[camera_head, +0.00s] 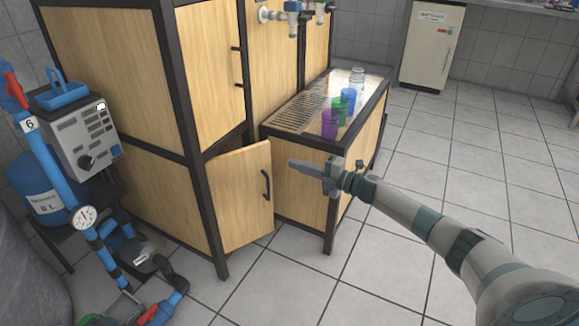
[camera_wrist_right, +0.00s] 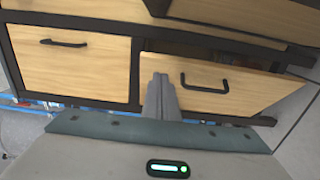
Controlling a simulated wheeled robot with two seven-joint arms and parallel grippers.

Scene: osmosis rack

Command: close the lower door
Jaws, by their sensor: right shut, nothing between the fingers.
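The lower door (camera_head: 240,195) is a light wood panel with a dark handle, low on the dark-framed cabinet. It stands ajar, its handle edge swung out from the frame and a dark gap above it. My right gripper (camera_head: 296,164) is shut and empty, just right of the door's handle edge in the head view and seemingly apart from it. In the right wrist view, a slanted wood panel with a dark handle (camera_wrist_right: 225,90) looks like this door. The shut fingers (camera_wrist_right: 158,84) overlap that panel's left edge; contact cannot be told. My left gripper is not in view.
The closed upper door (camera_head: 208,70) is above. A low cabinet (camera_head: 300,185) with a drain grid, cups and a bottle stands beside the lower door, behind my gripper. Tiled floor (camera_head: 440,170) is free at right.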

